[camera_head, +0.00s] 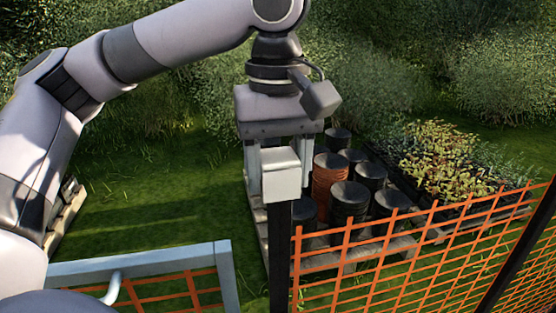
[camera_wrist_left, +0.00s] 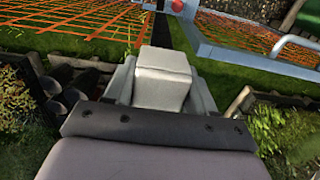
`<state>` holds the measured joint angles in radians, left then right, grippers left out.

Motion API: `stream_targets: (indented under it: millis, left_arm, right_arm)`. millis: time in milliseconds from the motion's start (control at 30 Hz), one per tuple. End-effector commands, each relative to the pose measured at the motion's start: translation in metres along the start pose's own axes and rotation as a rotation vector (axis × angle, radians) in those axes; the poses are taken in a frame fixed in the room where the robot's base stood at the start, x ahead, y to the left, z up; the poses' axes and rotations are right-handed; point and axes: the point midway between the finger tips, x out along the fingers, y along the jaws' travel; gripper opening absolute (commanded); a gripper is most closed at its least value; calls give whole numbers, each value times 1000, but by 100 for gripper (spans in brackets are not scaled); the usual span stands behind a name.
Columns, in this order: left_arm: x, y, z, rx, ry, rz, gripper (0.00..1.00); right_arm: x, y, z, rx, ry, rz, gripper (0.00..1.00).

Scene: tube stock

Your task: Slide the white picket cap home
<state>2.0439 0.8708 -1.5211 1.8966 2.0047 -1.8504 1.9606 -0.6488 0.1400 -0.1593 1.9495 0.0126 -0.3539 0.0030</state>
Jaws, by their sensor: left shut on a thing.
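The white picket cap (camera_head: 281,176) is a pale block at the middle of the head view, lined up with the top of a dark upright picket (camera_head: 279,255). The picket's top end is hidden by the cap, so I cannot tell how far the cap sits over it. My left gripper (camera_head: 283,150) points down from above and is shut on the cap. In the left wrist view the cap (camera_wrist_left: 163,78) sits between the two fingers of the left gripper (camera_wrist_left: 162,92). My right gripper is in neither view.
Orange mesh fencing (camera_head: 420,255) runs right from the picket. A grey-blue gate frame (camera_head: 140,262) stands at the left front. Behind are stacked black pots (camera_head: 349,200), an orange pot stack (camera_head: 327,182) and seedling trays (camera_head: 450,170). Open grass (camera_head: 165,205) lies to the left.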

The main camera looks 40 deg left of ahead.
Motion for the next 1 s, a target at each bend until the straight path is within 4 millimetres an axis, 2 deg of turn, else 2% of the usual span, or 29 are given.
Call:
stream_targets:
  millis: [400,433,500,833,1000]
  left_arm:
    - [7,0,0,0,0,1,27]
    - [7,0,0,0,0,1,65]
    - [7,0,0,0,0,1,85]
    - [4,0,0,0,0,1,85]
    - [-19,1,0,0,0,4,85]
  right_arm:
    - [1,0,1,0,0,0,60]
    - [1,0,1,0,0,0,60]
    - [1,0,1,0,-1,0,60]
    - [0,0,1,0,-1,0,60]
    - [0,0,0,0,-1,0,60]
